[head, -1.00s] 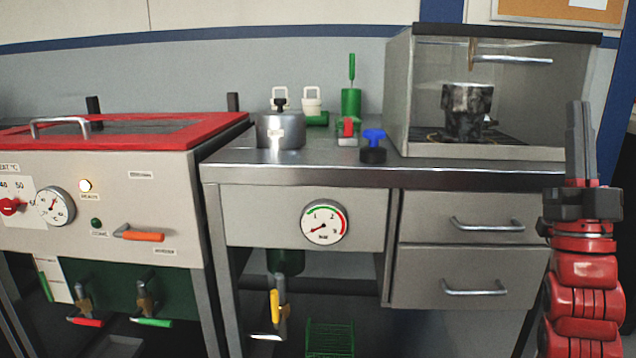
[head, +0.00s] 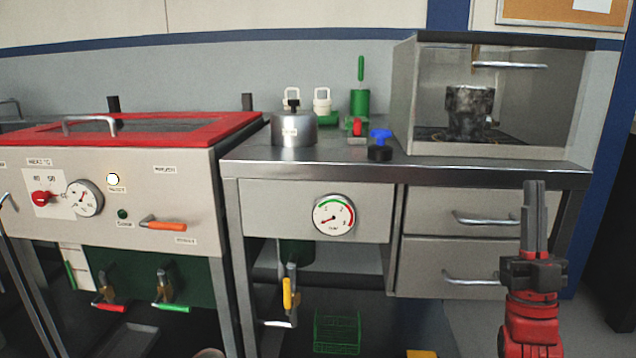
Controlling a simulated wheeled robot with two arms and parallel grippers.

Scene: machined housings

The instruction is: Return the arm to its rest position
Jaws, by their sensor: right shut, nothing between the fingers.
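My right gripper (head: 535,218) is at the lower right of the head view, in front of the steel bench's drawers. Its dark fingers point up and are together, with nothing between them. Part of my red right arm (head: 530,325) shows below it. My left gripper is not in view.
A steel bench (head: 400,168) carries a metal pot (head: 293,130), a green press-like device (head: 359,103), a blue-handled valve (head: 380,145) and a clear-fronted cabinet (head: 405,95) with a machined housing (head: 468,113) inside. A red-topped washer (head: 230,125) stands left. Drawer handles (head: 485,219) stick out near my gripper.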

